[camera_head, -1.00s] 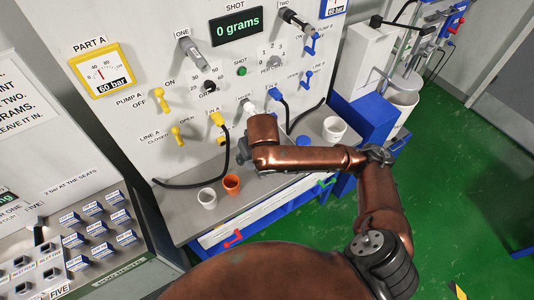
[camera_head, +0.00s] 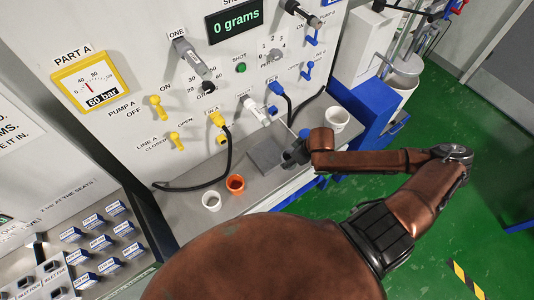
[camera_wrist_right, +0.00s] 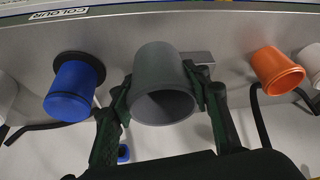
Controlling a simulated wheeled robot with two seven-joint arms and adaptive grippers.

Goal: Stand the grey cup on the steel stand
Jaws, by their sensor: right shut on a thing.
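The grey cup (camera_wrist_right: 163,85) is between the two dark fingers of my right gripper (camera_wrist_right: 165,92) in the right wrist view, with its open mouth showing. The fingers touch its sides, shut on it. In the head view my right gripper (camera_head: 297,153) is just right of the square steel stand (camera_head: 267,155) on the bench; the cup is hard to make out there. A small grey metal edge, perhaps the stand, shows beside the cup in the wrist view; I cannot tell whether the cup touches it. My left gripper is not in view.
An orange cup (camera_head: 235,183) and a white cup (camera_head: 211,201) stand left on the bench (camera_head: 188,208). A blue cup (camera_wrist_right: 73,92) is near the gripper in the wrist view. A larger white cup (camera_head: 336,119) stands right. Black hoses run from the panel.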

